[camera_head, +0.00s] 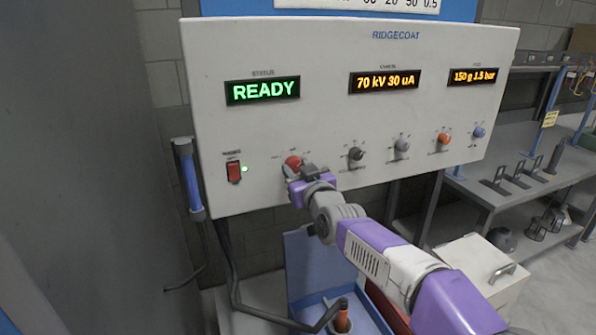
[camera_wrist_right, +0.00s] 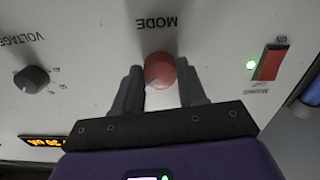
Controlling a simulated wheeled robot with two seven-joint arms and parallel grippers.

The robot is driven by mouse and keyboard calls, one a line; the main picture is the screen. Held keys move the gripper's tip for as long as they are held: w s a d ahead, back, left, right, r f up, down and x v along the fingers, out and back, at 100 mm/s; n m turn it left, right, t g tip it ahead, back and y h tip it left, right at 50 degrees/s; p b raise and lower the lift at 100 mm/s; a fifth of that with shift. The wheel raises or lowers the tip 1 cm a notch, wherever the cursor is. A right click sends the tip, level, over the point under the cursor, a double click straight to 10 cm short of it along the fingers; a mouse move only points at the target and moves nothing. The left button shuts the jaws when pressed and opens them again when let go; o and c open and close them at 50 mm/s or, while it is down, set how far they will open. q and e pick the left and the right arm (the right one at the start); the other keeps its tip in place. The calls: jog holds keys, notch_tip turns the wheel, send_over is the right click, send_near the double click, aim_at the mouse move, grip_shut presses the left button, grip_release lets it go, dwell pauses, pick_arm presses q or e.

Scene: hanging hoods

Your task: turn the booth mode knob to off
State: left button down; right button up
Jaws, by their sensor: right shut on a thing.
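The red mode knob (camera_head: 292,162) is on the lower part of the white RIDGECOAT control panel (camera_head: 345,115). My right gripper (camera_head: 294,174) reaches it from the lower right and is shut on it. In the right wrist view, which is upside down, the red knob (camera_wrist_right: 160,68) sits between the two grey fingers, beside the word MODE. The fingers hide part of the knob's sides, and I cannot tell which mark it points at. The status display (camera_head: 263,90) reads READY in green. My left gripper is not in view.
A red mains switch (camera_head: 234,172) with a lit green lamp is left of the mode knob. A dark voltage knob (camera_head: 356,154), a grey knob (camera_head: 402,146), an orange knob (camera_head: 444,139) and a blue knob (camera_head: 479,132) are to the right. A grey bench (camera_head: 510,180) stands farther right.

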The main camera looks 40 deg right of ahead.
jog(key=n, duration=0.2)
jog(key=shift+n, duration=0.3)
jog(key=n+b, duration=0.1)
jog(key=n, duration=0.1)
jog(key=shift+d+n, duration=0.1)
jog(key=shift+n, duration=0.2)
jog(key=n+b, duration=0.2)
jog(key=n, duration=0.3)
jog(key=shift+n+b, duration=0.3)
jog(key=o, duration=1.1)
jog(key=shift+c, duration=0.2)
